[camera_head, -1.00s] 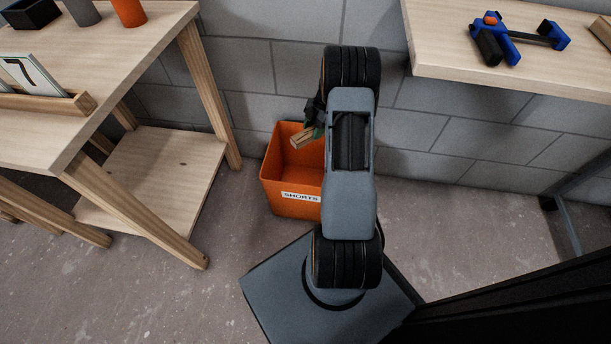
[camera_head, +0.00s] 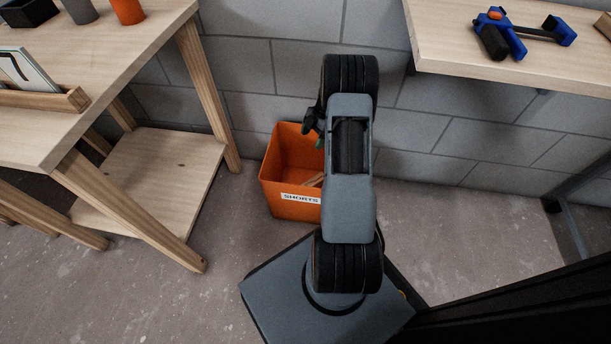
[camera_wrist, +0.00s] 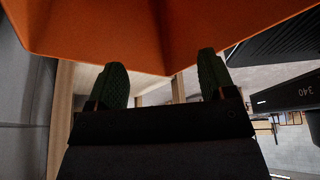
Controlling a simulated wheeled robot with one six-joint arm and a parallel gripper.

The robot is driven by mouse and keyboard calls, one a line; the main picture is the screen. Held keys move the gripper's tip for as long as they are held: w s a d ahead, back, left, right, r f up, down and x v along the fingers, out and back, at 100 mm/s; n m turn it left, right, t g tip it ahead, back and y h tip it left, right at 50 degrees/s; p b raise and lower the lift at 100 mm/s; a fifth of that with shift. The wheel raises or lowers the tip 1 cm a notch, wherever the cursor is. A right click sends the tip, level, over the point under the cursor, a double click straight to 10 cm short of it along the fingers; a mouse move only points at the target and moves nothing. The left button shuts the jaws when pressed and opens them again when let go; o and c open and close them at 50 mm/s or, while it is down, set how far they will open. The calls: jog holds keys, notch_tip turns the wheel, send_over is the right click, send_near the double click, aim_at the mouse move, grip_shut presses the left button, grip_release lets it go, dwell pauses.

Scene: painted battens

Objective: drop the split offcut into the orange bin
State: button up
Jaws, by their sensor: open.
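The orange bin (camera_head: 283,202), labelled SHORTS, stands on the floor against the block wall; its right side is hidden behind my arm. The wooden offcut (camera_head: 315,181) lies inside the bin, partly hidden by the bin's front wall and my arm. My gripper (camera_head: 316,137) is above the bin, mostly behind my arm. In the wrist view my gripper (camera_wrist: 162,80) is open, its two green pads apart with nothing between them. The orange bin wall (camera_wrist: 150,35) fills the top of that view.
A wooden bench (camera_head: 130,70) with a lower shelf (camera_head: 160,180) stands left of the bin. A wooden shelf (camera_head: 450,60) with a blue clamp (camera_head: 510,40) is at the upper right. Bare floor (camera_head: 470,240) lies to the right.

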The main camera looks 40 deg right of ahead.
jog(key=p+v, duration=0.4)
jog(key=v, duration=1)
jog(key=shift+p, duration=0.4)
jog(key=shift+f, duration=0.1)
